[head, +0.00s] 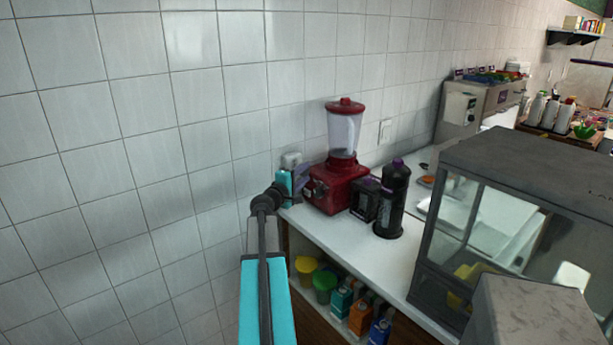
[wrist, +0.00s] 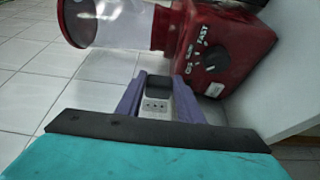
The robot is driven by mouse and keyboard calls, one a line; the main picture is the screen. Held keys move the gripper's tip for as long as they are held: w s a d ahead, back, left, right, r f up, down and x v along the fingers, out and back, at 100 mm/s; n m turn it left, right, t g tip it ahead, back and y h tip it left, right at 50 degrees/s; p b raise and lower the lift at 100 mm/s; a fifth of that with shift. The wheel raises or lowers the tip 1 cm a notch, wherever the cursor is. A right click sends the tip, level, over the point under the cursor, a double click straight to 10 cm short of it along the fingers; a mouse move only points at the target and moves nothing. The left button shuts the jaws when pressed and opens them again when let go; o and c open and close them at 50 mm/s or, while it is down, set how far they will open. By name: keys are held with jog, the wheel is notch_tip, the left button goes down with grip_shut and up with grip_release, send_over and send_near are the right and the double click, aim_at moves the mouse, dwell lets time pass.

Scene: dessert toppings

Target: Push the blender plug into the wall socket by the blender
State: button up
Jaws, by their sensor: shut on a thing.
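The red blender (head: 335,186) stands upright on the white counter against the tiled wall, with its clear jar on top. My gripper (head: 302,176) is at the wall, just left of the blender's base. In the wrist view its purple fingers (wrist: 158,84) are shut on a dark block, which looks like the plug (wrist: 158,88). A white socket plate (wrist: 155,105) with small holes shows between the fingers, right by the plug. The socket (head: 291,159) also shows in the head view. I cannot tell whether the plug's pins are in the socket. The cord is not clearly visible.
A black box (head: 365,198) and a dark bottle (head: 392,198) stand right of the blender. A second white wall plate (head: 385,131) is behind them. A glass display case (head: 540,190) fills the right. Colored containers (head: 340,300) sit on the shelf below.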

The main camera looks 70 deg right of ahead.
jog(key=shift+w+d+p, duration=0.2)
jog(key=shift+w+d, duration=0.2)
jog(key=shift+w, duration=0.2)
jog(key=shift+w+d+p, duration=0.2)
jog(key=shift+w+d, duration=0.2)
jog(key=shift+w, duration=0.2)
jog(key=shift+w+d+b, duration=0.3)
jog(key=shift+w+b, duration=0.3)
dwell(1.8)
jog(key=o, duration=1.2)
jog(key=shift+a, duration=0.15)
jog(key=w+a+b, duration=0.2)
jog(key=a+b, duration=0.1)
jog(key=a, duration=1)
jog(key=shift+w+a, duration=0.15)
jog(key=shift+w, duration=0.05)
